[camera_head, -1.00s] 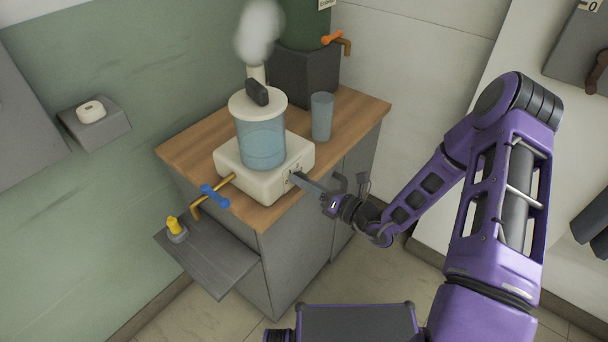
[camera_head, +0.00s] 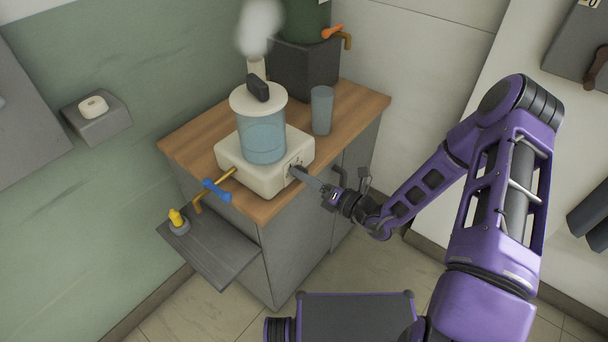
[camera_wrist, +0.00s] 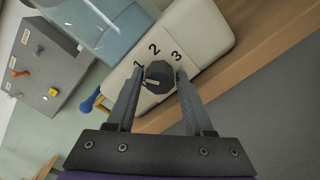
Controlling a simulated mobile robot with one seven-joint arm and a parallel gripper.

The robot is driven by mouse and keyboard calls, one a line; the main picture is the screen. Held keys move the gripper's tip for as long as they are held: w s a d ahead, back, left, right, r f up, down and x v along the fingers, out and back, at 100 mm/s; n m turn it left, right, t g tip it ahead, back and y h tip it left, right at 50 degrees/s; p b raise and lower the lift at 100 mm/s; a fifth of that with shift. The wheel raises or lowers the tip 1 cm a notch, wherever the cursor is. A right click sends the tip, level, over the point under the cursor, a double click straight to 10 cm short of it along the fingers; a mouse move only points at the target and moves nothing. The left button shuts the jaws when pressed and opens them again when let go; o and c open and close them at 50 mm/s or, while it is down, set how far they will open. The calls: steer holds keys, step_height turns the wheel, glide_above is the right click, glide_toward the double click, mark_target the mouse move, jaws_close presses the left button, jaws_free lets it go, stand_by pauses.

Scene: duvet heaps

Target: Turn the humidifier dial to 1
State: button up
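The humidifier has a cream base (camera_head: 245,178), a clear blue water tank (camera_head: 262,140) and a white lid, with vapour above it. It stands on the wooden counter top. In the wrist view, its dark dial (camera_wrist: 159,77) sits on the cream face, with 1, 2 and 3 printed around its upper side. A pale mark shows on the dial's lower left; I cannot tell its exact setting. My gripper (camera_wrist: 159,78) has a finger on either side of the dial, apparently touching it. In the head view, my gripper (camera_head: 294,169) reaches the base's right face; the fingers hide the dial there.
A glass (camera_head: 321,110) stands behind the humidifier on the counter (camera_head: 190,141). A green tank (camera_head: 303,22) stands at the back on a dark block.

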steer(key=shift+o, duration=1.2)
steer(key=v, duration=1.7)
steer(key=shift+s+d, duration=0.1)
steer(key=shift+d, duration=0.05)
